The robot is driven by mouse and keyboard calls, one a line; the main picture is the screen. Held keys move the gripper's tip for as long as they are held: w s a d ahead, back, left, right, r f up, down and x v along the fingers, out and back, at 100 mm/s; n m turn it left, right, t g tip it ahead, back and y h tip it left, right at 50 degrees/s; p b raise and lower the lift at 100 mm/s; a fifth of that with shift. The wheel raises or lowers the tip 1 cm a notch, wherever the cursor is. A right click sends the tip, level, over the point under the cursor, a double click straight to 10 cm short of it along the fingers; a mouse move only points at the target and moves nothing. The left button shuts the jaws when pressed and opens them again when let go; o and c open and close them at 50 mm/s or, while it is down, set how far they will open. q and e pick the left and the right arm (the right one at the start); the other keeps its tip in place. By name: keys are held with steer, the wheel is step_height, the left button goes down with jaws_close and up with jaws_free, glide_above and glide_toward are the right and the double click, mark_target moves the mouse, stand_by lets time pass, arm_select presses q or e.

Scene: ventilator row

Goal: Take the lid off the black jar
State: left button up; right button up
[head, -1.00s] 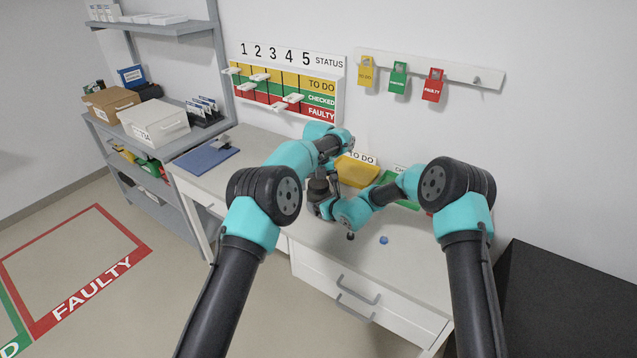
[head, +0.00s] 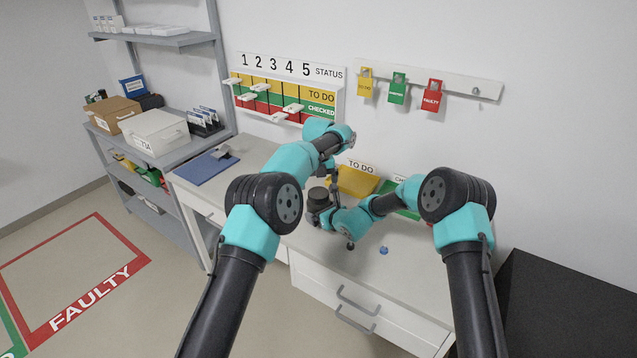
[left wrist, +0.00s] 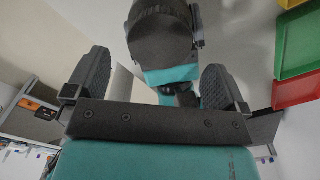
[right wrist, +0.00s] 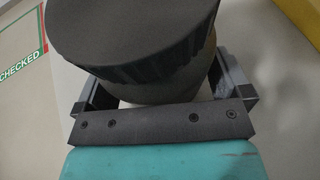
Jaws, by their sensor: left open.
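The black jar (head: 318,197) stands upright over the desk, its wide dark ribbed lid (right wrist: 135,35) on top. The lid also shows in the left wrist view (left wrist: 160,32). My right gripper (head: 320,214) is around the jar's body below the lid, a finger on each side in the right wrist view (right wrist: 160,88), and appears shut on it. My left gripper (head: 335,182) is open and empty beside the jar; in the left wrist view its fingers (left wrist: 155,80) are wide apart with the lid ahead, beyond the fingertips. Arm links partly hide the jar's base.
A yellow TO DO tray (head: 357,181) and a green tray (head: 408,213) lie behind my arms. A small blue thing (head: 384,250) and a small dark round thing (head: 350,245) are near the desk's front. A blue mat (head: 207,167) lies at left. The desk's front right is clear.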

steer(key=shift+o, duration=0.2)
steer(key=v, duration=1.7)
steer(key=shift+s+r, duration=0.15)
steer(key=shift+s, duration=0.05)
